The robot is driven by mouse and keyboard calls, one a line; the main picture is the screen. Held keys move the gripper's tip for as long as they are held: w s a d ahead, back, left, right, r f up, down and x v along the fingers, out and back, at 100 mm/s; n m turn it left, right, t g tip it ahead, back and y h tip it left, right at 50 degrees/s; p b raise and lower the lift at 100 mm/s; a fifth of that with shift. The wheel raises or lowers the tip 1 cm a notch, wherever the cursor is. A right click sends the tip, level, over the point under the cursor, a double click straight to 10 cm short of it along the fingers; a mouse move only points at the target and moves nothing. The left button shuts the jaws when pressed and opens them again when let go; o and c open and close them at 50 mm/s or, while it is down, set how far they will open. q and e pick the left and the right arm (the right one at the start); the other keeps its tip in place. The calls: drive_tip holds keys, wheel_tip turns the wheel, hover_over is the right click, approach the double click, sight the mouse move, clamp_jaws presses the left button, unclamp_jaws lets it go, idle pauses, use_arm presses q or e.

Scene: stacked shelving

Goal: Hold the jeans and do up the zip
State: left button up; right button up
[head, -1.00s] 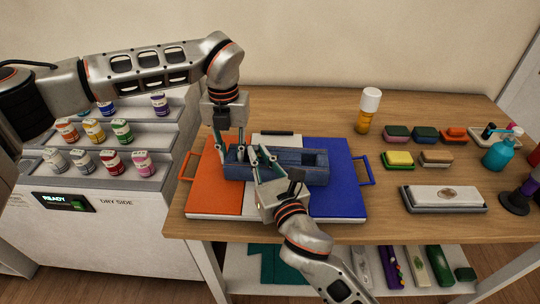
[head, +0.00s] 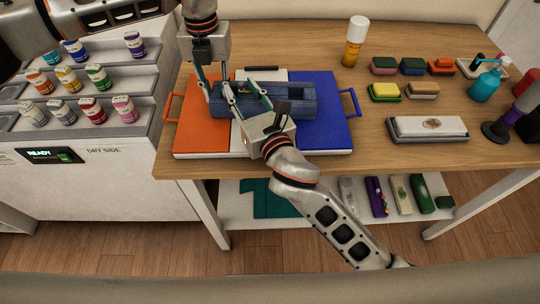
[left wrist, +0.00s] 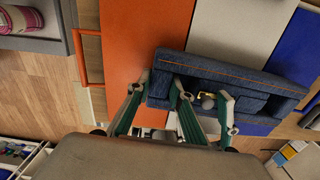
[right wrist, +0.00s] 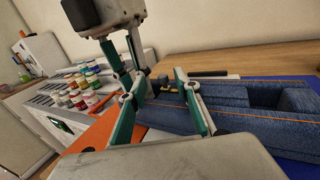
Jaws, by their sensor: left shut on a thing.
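The blue denim jeans (head: 295,107) are a padded block with orange stitching, lying across a board with orange (head: 205,134), white and blue (head: 325,125) panels. They also show in the left wrist view (left wrist: 230,72). My left gripper (head: 213,86) reaches down from above and is shut on the left end of the jeans. My right gripper (head: 246,92) comes from the front. Its fingers stand apart over the left part of the jeans. In the right wrist view the small dark zip pull (right wrist: 163,81) shows between these fingers, with gaps visible. The zip teeth are mostly hidden.
The board lies on a wooden table (head: 365,180). To the right are a white-capped bottle (head: 354,45), several coloured blocks and a white block on a tray (head: 428,128). A stepped rack (head: 70,130) of small jars stands left. A shelf (head: 320,207) holds items below.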

drive_tip(key=d, duration=0.4)
drive_tip(key=shift+s+d, duration=0.1)
drive_tip(key=shift+d, duration=0.1)
drive_tip(key=v, duration=1.2)
drive_tip(key=shift+s+a+f, duration=0.1)
drive_tip(key=shift+s+a, duration=0.15)
drive_tip(key=shift+a, duration=0.1)
drive_tip(key=s+a+f+g+y, duration=0.3)
drive_tip(key=s+f+g, duration=0.1)
drive_tip(key=s+f, duration=0.4)
drive_tip(key=d+f+m+g+h, duration=0.2)
drive_tip(key=f+m, duration=1)
drive_tip(key=m, duration=1.2)
drive_tip(key=shift+s+d+g, duration=0.3)
drive_tip(key=shift+s+d, duration=0.2)
drive_tip(key=shift+d, duration=0.05)
